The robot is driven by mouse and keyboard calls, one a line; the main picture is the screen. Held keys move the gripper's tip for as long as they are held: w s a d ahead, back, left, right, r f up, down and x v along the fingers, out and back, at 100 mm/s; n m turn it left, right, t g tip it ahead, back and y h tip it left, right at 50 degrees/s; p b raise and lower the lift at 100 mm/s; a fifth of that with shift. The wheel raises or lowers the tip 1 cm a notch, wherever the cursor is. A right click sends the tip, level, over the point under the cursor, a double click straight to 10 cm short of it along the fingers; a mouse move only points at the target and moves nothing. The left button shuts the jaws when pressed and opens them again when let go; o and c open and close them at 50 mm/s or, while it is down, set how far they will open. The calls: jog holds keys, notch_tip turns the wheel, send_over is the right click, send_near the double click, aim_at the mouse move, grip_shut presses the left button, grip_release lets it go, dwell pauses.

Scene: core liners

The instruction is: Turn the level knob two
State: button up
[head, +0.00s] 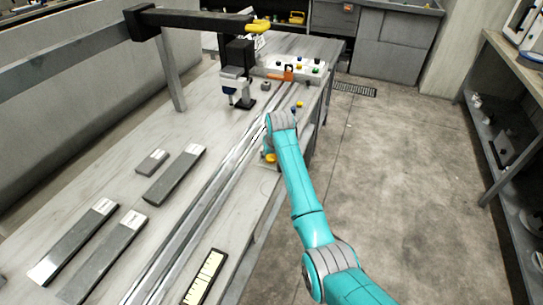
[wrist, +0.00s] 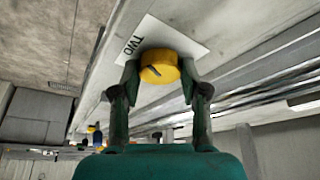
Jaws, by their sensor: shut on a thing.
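A yellow round knob (wrist: 160,66) with a dark pointer mark sits on a white label plate (wrist: 190,40) that reads "TWO". In the wrist view my gripper (wrist: 159,75) has one finger on each side of the knob and is shut on it. The pointer mark is slanted in that view. In the head view a yellow knob (head: 270,158) shows at the table's right edge, beside the end of my teal arm. The gripper fingers are not clear in the head view.
Metal rails (head: 205,205) run along the table left of my arm. Grey bars (head: 70,242) with white labels lie farther left. A white panel with coloured knobs (head: 290,68) and a black-and-blue device (head: 237,85) stand at the far end. The floor on the right (head: 400,170) is clear.

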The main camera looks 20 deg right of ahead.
jog(key=shift+m+h, duration=0.6)
jog(key=shift+m, duration=1.1)
jog(key=o, duration=1.1)
jog(key=shift+a, duration=0.1)
jog(key=shift+o, duration=0.2)
jog(key=v, duration=1.2)
